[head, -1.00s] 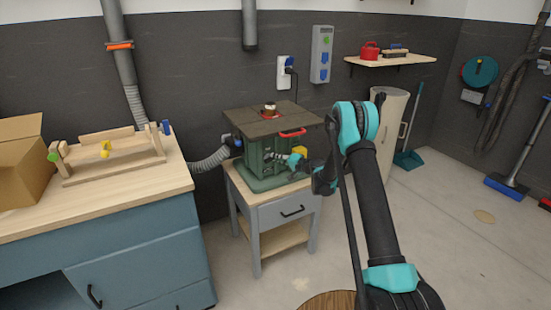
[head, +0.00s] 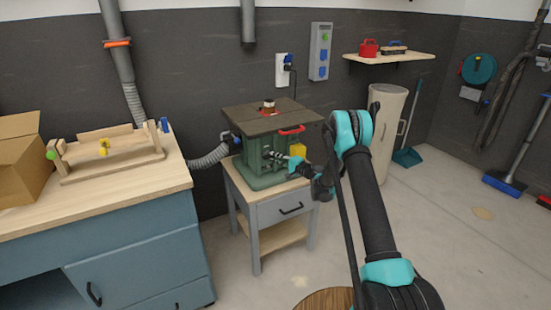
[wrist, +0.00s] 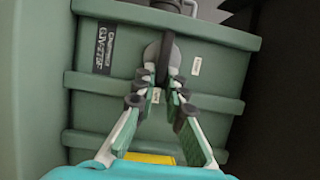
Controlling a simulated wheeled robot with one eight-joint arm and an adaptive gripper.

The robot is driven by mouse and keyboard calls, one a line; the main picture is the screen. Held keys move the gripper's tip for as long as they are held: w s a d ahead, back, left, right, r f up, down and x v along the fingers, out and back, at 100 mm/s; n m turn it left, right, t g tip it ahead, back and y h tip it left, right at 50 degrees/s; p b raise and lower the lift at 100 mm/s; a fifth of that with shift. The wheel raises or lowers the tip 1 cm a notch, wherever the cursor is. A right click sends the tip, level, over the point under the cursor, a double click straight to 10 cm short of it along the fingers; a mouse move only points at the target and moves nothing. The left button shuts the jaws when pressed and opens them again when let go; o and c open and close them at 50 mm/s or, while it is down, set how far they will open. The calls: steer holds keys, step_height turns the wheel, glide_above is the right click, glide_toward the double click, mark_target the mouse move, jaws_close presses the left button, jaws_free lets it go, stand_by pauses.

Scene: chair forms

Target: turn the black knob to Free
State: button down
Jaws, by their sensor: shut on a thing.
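The black knob (wrist: 164,58) shows in the wrist view as a narrow dark bar on a round grey plate (wrist: 152,54), on the front of a green machine (wrist: 110,110). In the wrist view the bar stands nearly upright. Two small pale labels (wrist: 195,67) (wrist: 155,95) lie beside the plate; their words are too small to read. My gripper (wrist: 163,90) is shut on the lower end of the knob, one finger on each side. In the head view the machine (head: 259,152) stands in the middle, with my gripper (head: 272,155) at its front; the knob is too small to make out there.
The machine sits on a grey stand with a drawer (head: 280,209). A red handle (head: 292,130) is at its tabletop edge. A grey hose (head: 208,157) joins it on the left, beside a workbench (head: 120,195). Open floor (head: 450,235) lies to the right.

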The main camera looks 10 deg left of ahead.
steer(key=c, duration=1.6)
jaws_free()
steer(key=v, duration=1.2)
steer(key=shift+f, duration=0.15)
